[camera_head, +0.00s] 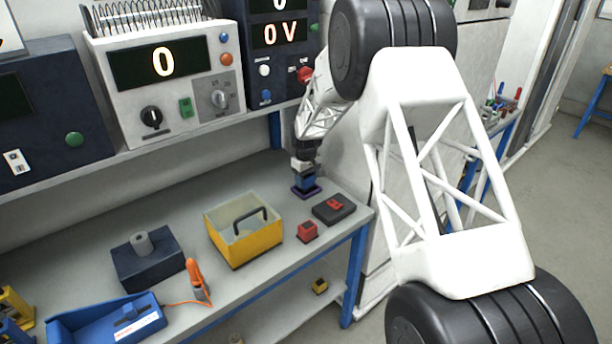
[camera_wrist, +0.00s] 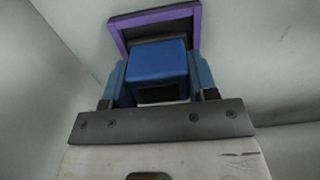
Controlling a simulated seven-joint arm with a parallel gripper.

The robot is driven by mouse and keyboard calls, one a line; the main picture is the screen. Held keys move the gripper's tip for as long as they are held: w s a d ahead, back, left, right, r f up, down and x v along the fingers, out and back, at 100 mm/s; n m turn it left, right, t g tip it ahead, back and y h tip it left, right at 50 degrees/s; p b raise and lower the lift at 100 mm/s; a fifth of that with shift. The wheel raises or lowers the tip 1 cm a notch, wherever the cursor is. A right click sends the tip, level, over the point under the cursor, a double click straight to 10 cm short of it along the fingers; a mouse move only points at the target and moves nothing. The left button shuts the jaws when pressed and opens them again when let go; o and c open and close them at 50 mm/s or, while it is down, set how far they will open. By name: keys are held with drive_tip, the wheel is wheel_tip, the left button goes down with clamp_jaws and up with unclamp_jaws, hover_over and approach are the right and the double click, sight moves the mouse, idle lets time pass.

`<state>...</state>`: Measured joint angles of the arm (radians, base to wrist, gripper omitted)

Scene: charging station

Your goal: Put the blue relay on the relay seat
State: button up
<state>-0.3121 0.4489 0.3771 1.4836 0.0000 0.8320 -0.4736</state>
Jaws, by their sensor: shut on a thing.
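The blue relay (camera_wrist: 158,62) is a blue block held between the two fingers of my gripper (camera_wrist: 160,82) in the wrist view. The relay seat appears to be the purple-rimmed dark square (camera_wrist: 198,22) just beyond the block. In the head view my gripper (camera_head: 304,178) points down over the purple seat (camera_head: 314,191) at the back right of the bench. The relay is right at or just above the seat, and I cannot tell whether they touch. My fingers hide most of the relay in the head view.
A red block (camera_head: 307,232) and a black box with a red top part (camera_head: 334,209) stand close in front of the seat. A yellow box with a handle (camera_head: 243,236) is to the left. An instrument shelf (camera_head: 190,130) overhangs the back of the bench.

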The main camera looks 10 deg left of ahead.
drive_tip(key=shift+f, duration=0.55)
drive_tip(key=o, duration=1)
drive_tip(key=shift+o, duration=0.2)
drive_tip(key=shift+f, duration=0.1)
drive_tip(key=shift+r, duration=3.95)
